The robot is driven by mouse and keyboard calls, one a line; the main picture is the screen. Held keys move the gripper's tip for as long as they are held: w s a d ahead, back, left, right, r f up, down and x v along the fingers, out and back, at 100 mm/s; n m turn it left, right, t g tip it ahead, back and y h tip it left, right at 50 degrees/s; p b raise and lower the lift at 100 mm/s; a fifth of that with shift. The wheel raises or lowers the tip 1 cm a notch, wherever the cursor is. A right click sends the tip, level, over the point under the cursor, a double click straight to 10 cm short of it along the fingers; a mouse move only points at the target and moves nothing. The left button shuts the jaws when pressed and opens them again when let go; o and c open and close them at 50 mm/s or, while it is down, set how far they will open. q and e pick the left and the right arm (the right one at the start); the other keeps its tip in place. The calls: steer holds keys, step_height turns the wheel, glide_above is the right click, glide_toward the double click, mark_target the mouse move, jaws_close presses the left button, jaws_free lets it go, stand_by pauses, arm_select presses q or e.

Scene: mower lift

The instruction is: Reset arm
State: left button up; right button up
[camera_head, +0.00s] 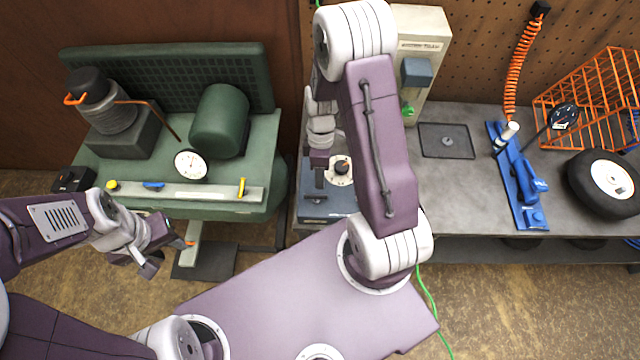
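My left gripper (168,255) hangs in front of the green bench at the lower left. Its fingers look spread apart, with nothing seen between them. My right arm rises and folds back at the middle. My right gripper (319,178) points down beside the dial on a blue-grey box (318,204). Its fingers are small and partly hidden, so I cannot tell whether they are open or touch the box.
The green bench (262,150) holds a round gauge (190,164) and a rail (205,193). The grey workbench (455,185) at right carries a blue tool (520,180), a wheel (607,182) and an orange wire basket (590,95). A charger-like unit (424,50) stands behind my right arm.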

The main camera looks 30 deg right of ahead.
steer(key=shift+r, duration=0.15)
stand_by(0.3)
steer(key=s+a+r+m+t+h+b, duration=0.1)
steer(key=s+a+r+m+t+b, duration=0.1)
steer(key=m+b, duration=0.6)
steer(key=s+a+m+t, duration=0.1)
steer(key=s+a+m, duration=0.1)
steer(key=s+m, duration=0.1)
steer(key=shift+a+m, duration=0.2)
steer(key=shift+m, duration=0.3)
